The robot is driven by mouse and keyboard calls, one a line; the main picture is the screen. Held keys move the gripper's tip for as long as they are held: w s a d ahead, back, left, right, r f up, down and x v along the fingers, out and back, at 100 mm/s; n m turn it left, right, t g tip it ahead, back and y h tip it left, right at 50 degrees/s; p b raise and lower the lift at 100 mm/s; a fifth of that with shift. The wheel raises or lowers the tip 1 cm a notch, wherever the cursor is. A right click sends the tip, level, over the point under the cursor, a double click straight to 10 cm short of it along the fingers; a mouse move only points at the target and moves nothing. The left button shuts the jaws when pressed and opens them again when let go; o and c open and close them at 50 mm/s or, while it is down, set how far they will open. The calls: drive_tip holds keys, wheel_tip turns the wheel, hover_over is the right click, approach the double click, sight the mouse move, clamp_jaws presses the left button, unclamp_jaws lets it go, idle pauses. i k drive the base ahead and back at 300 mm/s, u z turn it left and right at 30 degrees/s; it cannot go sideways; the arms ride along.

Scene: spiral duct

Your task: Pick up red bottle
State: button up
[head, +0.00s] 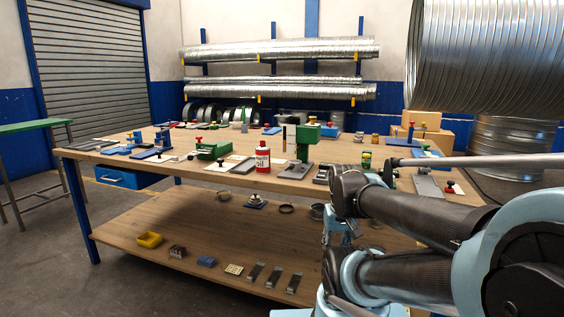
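The red bottle (262,145) stands upright on the wooden workbench top (130,160), near its front edge and a little left of the middle of the head view. My arm's dark and light-blue links fill the lower right of the head view, right of the bottle. I cannot make out my gripper's fingers.
Many small tools crowd the bench. A lower shelf (200,225) holds a yellow bin (149,239) and small parts.

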sight(263, 153)
drive_tip(key=z, duration=3.35)
drive_tip(key=k, duration=2.65)
drive_tip(key=u, duration=0.95)
